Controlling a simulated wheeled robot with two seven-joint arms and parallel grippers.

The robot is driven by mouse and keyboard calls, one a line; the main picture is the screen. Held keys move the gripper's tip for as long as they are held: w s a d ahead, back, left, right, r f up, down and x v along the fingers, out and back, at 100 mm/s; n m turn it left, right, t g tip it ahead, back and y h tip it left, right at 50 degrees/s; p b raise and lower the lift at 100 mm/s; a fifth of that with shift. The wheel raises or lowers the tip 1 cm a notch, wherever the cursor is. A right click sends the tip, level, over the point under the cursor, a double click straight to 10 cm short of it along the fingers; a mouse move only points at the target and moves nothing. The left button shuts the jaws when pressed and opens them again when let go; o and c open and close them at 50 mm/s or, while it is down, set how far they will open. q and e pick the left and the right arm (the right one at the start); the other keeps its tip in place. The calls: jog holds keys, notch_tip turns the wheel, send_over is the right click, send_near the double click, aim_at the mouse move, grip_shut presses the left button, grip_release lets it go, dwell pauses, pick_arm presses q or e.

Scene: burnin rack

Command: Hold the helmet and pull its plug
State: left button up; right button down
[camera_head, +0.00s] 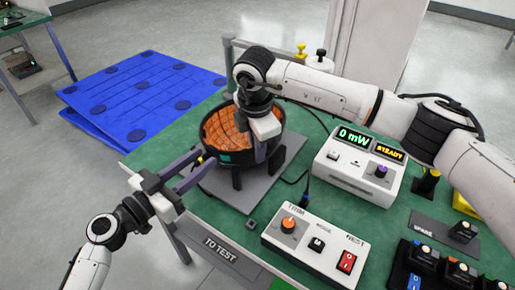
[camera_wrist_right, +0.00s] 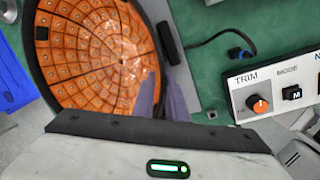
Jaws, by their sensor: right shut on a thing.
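The helmet (camera_head: 212,121) is a dark round shell with an orange, grid-lined inside, sitting open side up on a grey plate on the green bench. It fills the upper left of the wrist view (camera_wrist_right: 95,60). My right gripper (camera_head: 262,150) reaches down at its right side; its purple fingers (camera_wrist_right: 162,100) are shut on the helmet's rim. My left gripper (camera_head: 206,160) is open, its purple fingers apart at the helmet's left front side. A dark blue plug (camera_wrist_right: 240,54) on a black cable is just behind the TRIM box; whether it is seated cannot be told.
The TRIM box (camera_head: 316,246) stands at the bench front. A meter (camera_head: 352,168) reading 0 mW and STEADY is behind it. A small grey block (camera_head: 250,224) lies left of the box. Spare modules (camera_head: 462,231) fill the right.

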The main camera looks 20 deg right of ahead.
jog(key=shift+d+f, duration=0.1)
jog(key=shift+d, duration=0.15)
pick_arm(q)
grip_shut()
jog(key=v, duration=0.6)
dwell(1.2)
pick_arm(e)
jog(key=c, duration=1.7)
grip_release()
pick_arm(q)
jog(key=shift+d, duration=0.1)
